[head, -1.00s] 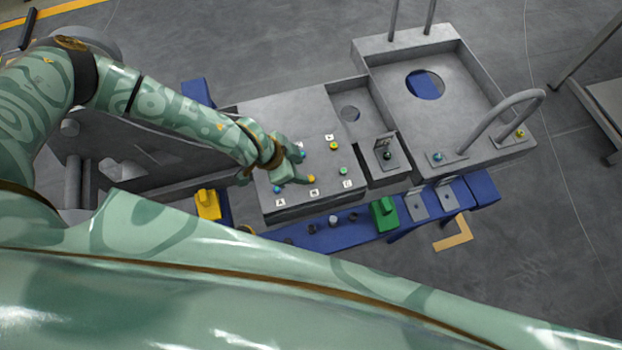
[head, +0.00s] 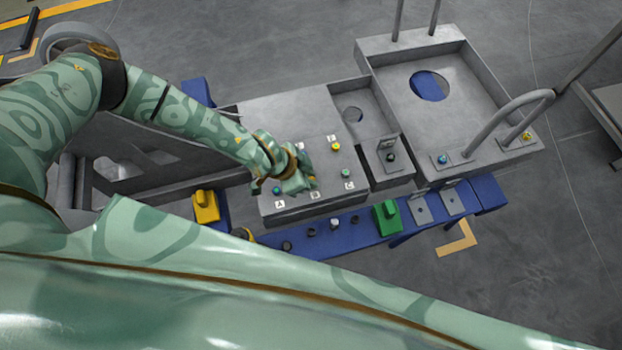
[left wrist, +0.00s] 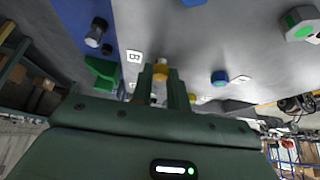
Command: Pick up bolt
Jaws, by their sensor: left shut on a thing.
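My left gripper (head: 306,182) is low over the grey panel (head: 292,115), near the label marked B. In the left wrist view its two fingers are shut on a yellow bolt (left wrist: 159,70). In the head view the gripper hides this bolt, and I cannot tell if it is clear of the panel. My right gripper is not in view.
A blue rail (head: 358,228) in front carries a green block (head: 387,217), dark knobs and metal brackets. A yellow block (head: 205,206) stands at the left. A grey tray (head: 470,105) with a curved handle (head: 505,112) is at the right. Open floor lies behind.

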